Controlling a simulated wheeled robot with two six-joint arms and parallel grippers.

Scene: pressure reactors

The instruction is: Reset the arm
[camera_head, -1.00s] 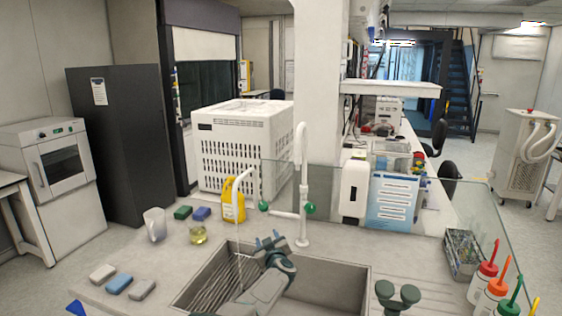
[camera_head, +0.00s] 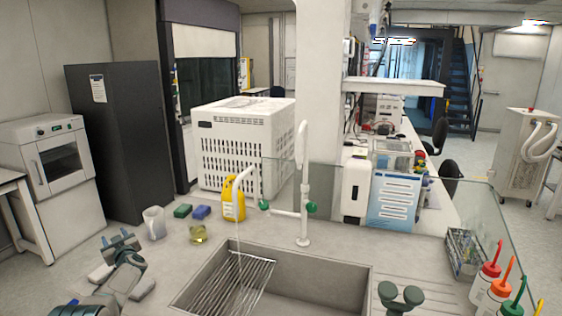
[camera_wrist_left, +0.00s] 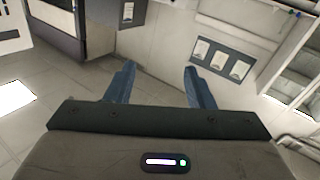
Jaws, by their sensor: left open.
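My left gripper (camera_head: 120,242) is at the left of the counter in the head view, above the sponges near the front edge. Its fingers are apart and nothing is between them. The left wrist view shows the two blue fingers (camera_wrist_left: 160,88) spread, with floor and wall beyond them. My left arm hides most of the sponges; part of a pale one (camera_head: 100,274) shows beside it. My right gripper does not show in these views.
A sink (camera_head: 320,268) with a wire rack (camera_head: 235,285) and a white tap (camera_head: 303,215) is at the middle. Squeeze bottles (camera_head: 484,284) stand at the right.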

